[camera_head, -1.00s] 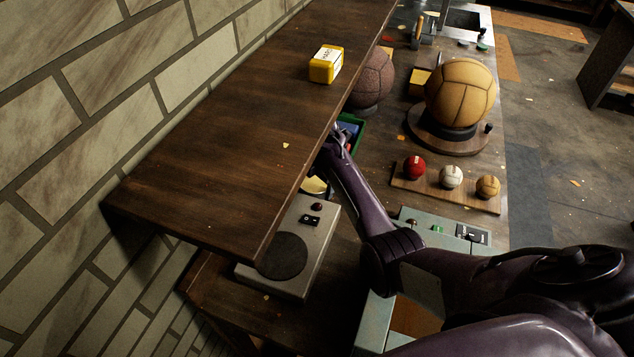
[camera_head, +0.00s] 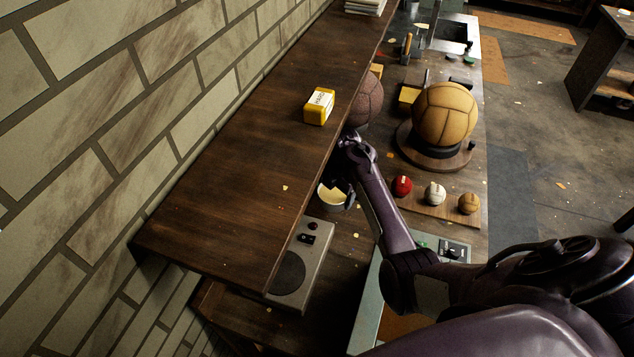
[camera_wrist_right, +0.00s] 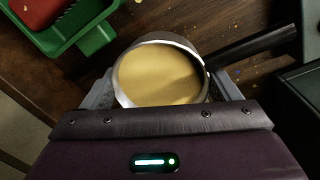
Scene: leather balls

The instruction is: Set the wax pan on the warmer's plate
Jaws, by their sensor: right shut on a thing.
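The wax pan (camera_head: 331,197), a metal pan of pale yellow wax, shows beside the shelf edge in the head view. It fills the middle of the right wrist view (camera_wrist_right: 160,77), with its dark handle pointing right. My right gripper (camera_head: 342,197) is shut on the pan, one finger on each side of its wall. The pan looks upright; I cannot tell its height above the bench. The grey warmer (camera_head: 318,262) stands nearer than the pan, with a dark round plate (camera_head: 290,275) that is bare where it shows. The shelf hides part of the warmer. My left gripper is not in view.
A dark wooden shelf (camera_head: 230,180) overhangs the bench at left, carrying a yellow box (camera_head: 319,106). A green tray (camera_wrist_right: 95,38) lies near the pan. Small balls on a board (camera_head: 425,208) and a large tan ball (camera_head: 445,114) stand to the right.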

